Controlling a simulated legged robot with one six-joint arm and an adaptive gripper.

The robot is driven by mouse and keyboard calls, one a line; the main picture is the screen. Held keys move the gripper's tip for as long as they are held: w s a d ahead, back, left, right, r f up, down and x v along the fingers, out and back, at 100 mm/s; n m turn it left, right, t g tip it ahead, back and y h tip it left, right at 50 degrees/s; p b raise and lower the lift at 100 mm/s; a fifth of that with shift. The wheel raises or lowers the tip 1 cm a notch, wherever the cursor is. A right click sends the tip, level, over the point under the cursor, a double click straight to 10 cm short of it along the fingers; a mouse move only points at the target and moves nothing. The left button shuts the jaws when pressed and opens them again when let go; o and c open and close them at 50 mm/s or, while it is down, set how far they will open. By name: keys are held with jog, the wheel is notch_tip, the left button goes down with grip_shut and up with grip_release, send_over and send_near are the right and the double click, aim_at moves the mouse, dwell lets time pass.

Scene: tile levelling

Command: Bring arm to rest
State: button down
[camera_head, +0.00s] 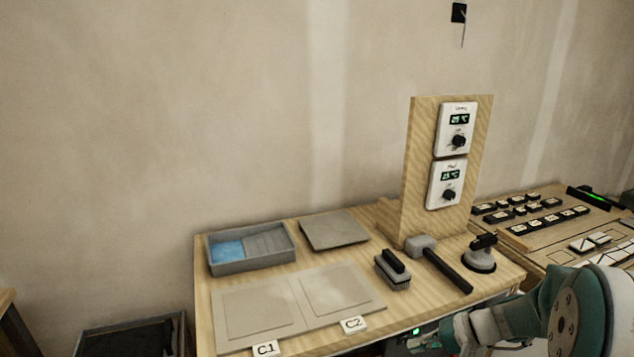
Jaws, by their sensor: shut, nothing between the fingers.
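My arm, teal and white, is folded low at the lower right, in front of the table (205,300). Its dark end, my gripper (408,341), shows only in part at the bottom edge, below the table's front edge. A small green light shows on it. The gripper is shut and nothing is seen in it. Its fingertips are mostly hidden or cut off by the frame. It is apart from the things on the table top.
The table holds a grey tray (218,265), a grey tile (335,230), a board with C1 and C2 labels (300,318), a brush (392,270), a mallet (445,268) and a suction cup (480,258). A wooden panel (420,150) stands behind. A second table (540,258) is at right.

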jog(key=s+a+r+n+t+h, duration=0.1)
jog(key=s+r+h, duration=0.4)
jog(key=s, duration=0.5)
jog(key=s+a+r+n+t+h, duration=0.1)
jog(key=s+a+r+n+h, duration=0.2)
jog(key=s+r, duration=0.4)
jog(key=s+n+h, duration=0.1)
jog(key=s, duration=0.2)
jog(key=shift+a+r+h, duration=0.25)
jog(key=shift+a+h, duration=0.15)
